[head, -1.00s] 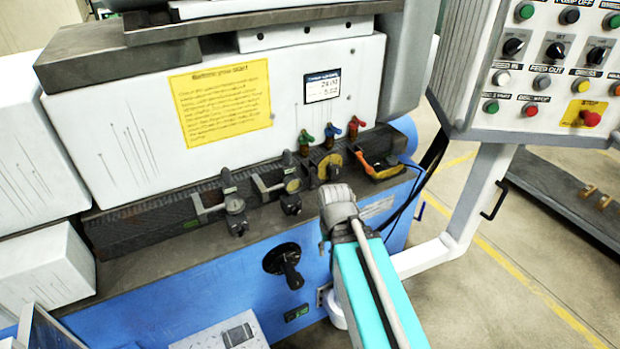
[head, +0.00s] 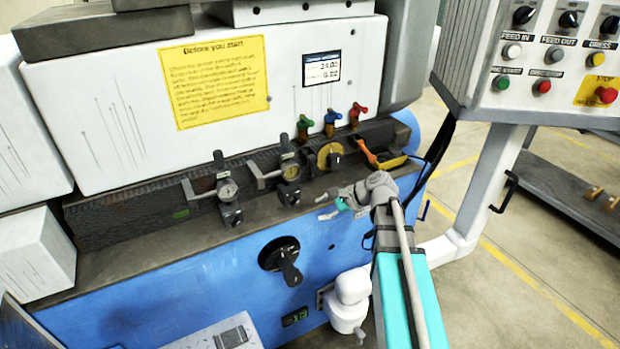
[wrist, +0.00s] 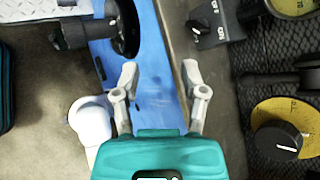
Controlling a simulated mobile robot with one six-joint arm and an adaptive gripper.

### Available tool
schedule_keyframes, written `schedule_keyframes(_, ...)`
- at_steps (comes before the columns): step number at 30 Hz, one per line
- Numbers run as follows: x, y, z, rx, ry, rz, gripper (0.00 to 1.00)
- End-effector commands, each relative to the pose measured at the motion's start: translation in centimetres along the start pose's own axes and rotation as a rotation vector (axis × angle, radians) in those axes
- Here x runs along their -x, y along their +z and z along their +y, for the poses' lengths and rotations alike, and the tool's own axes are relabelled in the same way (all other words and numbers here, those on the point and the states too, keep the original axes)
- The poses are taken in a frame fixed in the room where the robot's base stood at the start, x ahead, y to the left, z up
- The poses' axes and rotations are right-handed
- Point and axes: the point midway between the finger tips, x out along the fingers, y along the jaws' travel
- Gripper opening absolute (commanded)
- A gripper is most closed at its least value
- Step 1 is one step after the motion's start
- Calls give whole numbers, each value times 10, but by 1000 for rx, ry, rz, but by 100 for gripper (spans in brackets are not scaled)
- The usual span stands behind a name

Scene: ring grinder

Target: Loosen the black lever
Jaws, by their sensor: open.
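A black lever handle (head: 289,268) on a round black disc stands out from the machine's blue front. It also shows at the top left of the wrist view (wrist: 85,34). Other black levers are on the ledge: one above the left dial (head: 219,160), one above the right dial (head: 284,142). I cannot tell which one the task means. My gripper (head: 326,206) is over the front edge of the ledge, right of the disc and apart from all levers. In the wrist view my gripper (wrist: 160,78) is open, with nothing between its fingers.
A yellow dial with a black knob (head: 335,160) and an orange-handled part (head: 372,157) sit on the ledge. Green, blue and red valve levers (head: 331,117) stand behind. A control panel (head: 540,60) is at the right. A white rounded part (head: 352,287) is below my gripper.

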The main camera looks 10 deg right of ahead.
Motion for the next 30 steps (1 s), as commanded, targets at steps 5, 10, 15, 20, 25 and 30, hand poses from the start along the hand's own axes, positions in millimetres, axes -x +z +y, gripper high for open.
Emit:
schedule_keyframes(5,15,-36,-33,-320,-203,-162,55)
schedule_keyframes(10,41,-59,-59,-569,-340,-330,55)
schedule_keyframes(15,62,-72,-74,-719,-410,-453,55)
schedule_keyframes(20,72,-76,-79,-772,-433,-500,55)
schedule_keyframes(25,72,-75,-80,-777,-434,-505,55)
schedule_keyframes(30,72,-74,-80,-775,-433,-504,55)
